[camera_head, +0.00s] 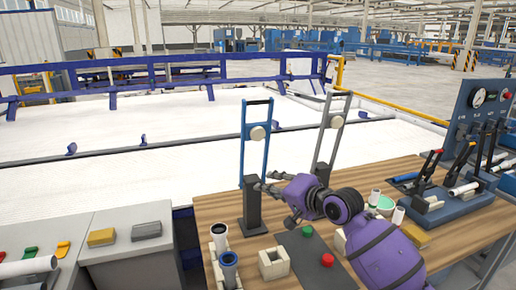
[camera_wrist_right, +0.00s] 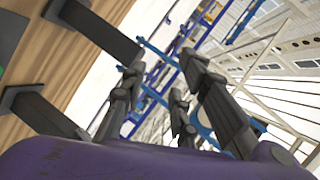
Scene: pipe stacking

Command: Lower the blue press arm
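The blue press arm (camera_head: 267,150) stands upright as a tall blue frame with a top crossbar and a round pale disc, on a dark post (camera_head: 253,211) near the table's back edge. My right gripper (camera_head: 267,182) is just right of the frame's lower part, by the top of the post; I cannot tell whether it touches. In the right wrist view its fingers (camera_wrist_right: 158,84) are spread apart, with blue bars (camera_wrist_right: 154,50) showing between and beyond them. My left gripper is not in view.
A grey press arm (camera_head: 319,150) stands just right, partly behind my right arm. The wooden table (camera_head: 212,207) holds pipes in holders (camera_head: 228,262), a beige block (camera_head: 273,263) and a button panel (camera_head: 306,257). A gauge panel with levers (camera_head: 487,110) stands at the right.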

